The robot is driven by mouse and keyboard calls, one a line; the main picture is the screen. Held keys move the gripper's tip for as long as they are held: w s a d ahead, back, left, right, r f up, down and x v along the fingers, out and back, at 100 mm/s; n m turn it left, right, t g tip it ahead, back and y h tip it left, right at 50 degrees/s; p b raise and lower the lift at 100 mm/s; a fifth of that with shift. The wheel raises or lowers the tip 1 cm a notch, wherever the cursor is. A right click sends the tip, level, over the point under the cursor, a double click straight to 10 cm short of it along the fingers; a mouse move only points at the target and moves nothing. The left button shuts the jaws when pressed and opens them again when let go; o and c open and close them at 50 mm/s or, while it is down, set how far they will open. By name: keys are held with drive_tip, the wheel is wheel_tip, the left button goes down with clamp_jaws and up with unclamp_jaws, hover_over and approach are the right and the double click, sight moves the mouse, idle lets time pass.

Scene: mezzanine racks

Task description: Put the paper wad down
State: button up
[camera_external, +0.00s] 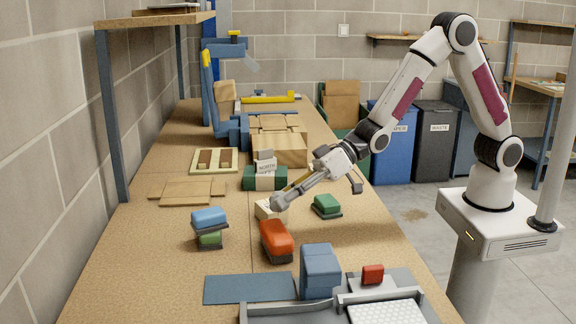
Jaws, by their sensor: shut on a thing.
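My gripper (289,194) reaches down and to the left over the middle of the table. It is shut on a small pale grey rounded lump at its tip, which looks like the paper wad (279,203). The fingers and the wad are small here and hard to tell apart. The wad is in front of a low cream block (265,210) in the picture; I cannot tell whether they touch.
A red-orange brush-like block (277,236), a green one (327,205) and a blue one (208,217) on a green one lie nearby. A blue-grey box (320,272) and a grey tray (290,312) stand in front. Cartons (280,150) stand behind. The table's left front is clear.

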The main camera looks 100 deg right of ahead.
drive_tip(key=w+a+r+n+y, duration=0.1)
drive_tip(key=w+a, duration=0.3)
drive_tip(key=a, duration=0.4)
drive_tip(key=w+a+r+n+g+y, duration=0.1)
drive_tip(key=w+a+r+n+y, duration=0.1)
drive_tip(key=w+a, duration=0.3)
drive_tip(key=a+r, duration=0.1)
drive_tip(key=a, duration=0.3)
drive_tip(key=shift+w+y, duration=0.2)
drive_tip(key=shift+y, duration=0.2)
drive_tip(key=shift+r, duration=0.1)
wheel_tip(320, 180, down, 6)
idle(0.6)
drive_tip(key=shift+f, duration=0.3)
drive_tip(key=shift+f, duration=1.75)
drive_tip(key=shift+f, duration=0.65)
